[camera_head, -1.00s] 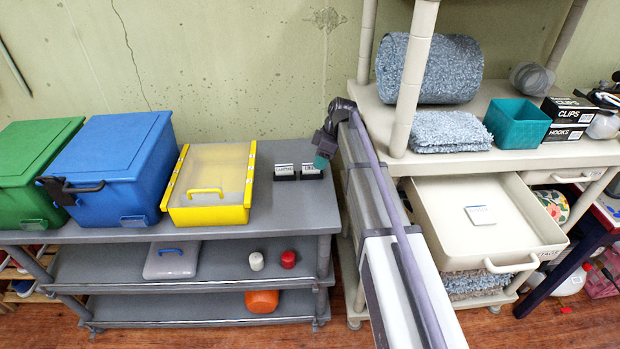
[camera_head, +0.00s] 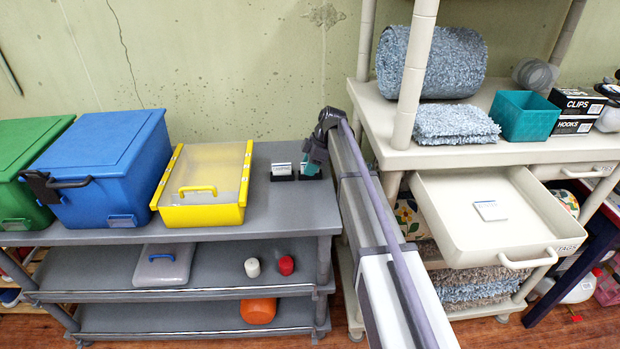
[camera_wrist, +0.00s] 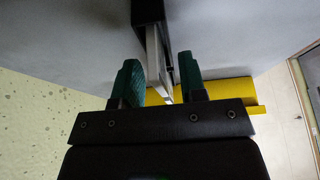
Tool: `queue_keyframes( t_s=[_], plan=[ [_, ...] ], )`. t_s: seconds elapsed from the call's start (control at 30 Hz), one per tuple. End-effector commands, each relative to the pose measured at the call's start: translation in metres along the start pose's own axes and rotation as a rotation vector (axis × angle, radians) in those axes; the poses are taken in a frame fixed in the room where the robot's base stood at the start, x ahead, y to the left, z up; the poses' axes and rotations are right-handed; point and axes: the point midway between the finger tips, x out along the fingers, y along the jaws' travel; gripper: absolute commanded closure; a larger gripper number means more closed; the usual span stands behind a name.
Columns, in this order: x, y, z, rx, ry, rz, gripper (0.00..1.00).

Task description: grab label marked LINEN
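Two small white labels stand upright in black holders on top of the grey shelf unit: a left label (camera_head: 282,168) and a right label (camera_head: 309,166). Their print is too small to read for certain, so I cannot tell which says LINEN. My gripper (camera_head: 312,165) is down at the right holder and partly covers its label. In the wrist view, my gripper (camera_wrist: 160,82) is open, with its teal fingers on either side of a thin white label (camera_wrist: 154,52) in a black holder (camera_wrist: 148,12). Gaps show between the label and both fingers.
A yellow bin (camera_head: 203,185) with a clear lid stands left of the holders, beside a blue bin (camera_head: 115,170) and a green bin (camera_head: 28,160). On the right, a beige tray (camera_head: 535,215) holds a flat white label card (camera_head: 490,210). Bare shelf top lies before the holders.

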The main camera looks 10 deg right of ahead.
Motion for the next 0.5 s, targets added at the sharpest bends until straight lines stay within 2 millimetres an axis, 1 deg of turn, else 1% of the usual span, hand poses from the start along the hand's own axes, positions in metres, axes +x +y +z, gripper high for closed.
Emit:
queue_keyframes(
  t_s=[0.07,0.1,0.4,0.5],
  plan=[
    [-0.0022,0.0000,-0.0006,0.000,0.000,0.000,0.62],
    [-0.0023,0.0000,-0.0006,0.000,0.000,0.000,0.64],
    [-0.0024,0.0000,-0.0005,0.001,0.000,0.000,0.92],
    [-0.0024,-0.0001,-0.0004,0.001,0.000,0.000,1.00]
  ],
)
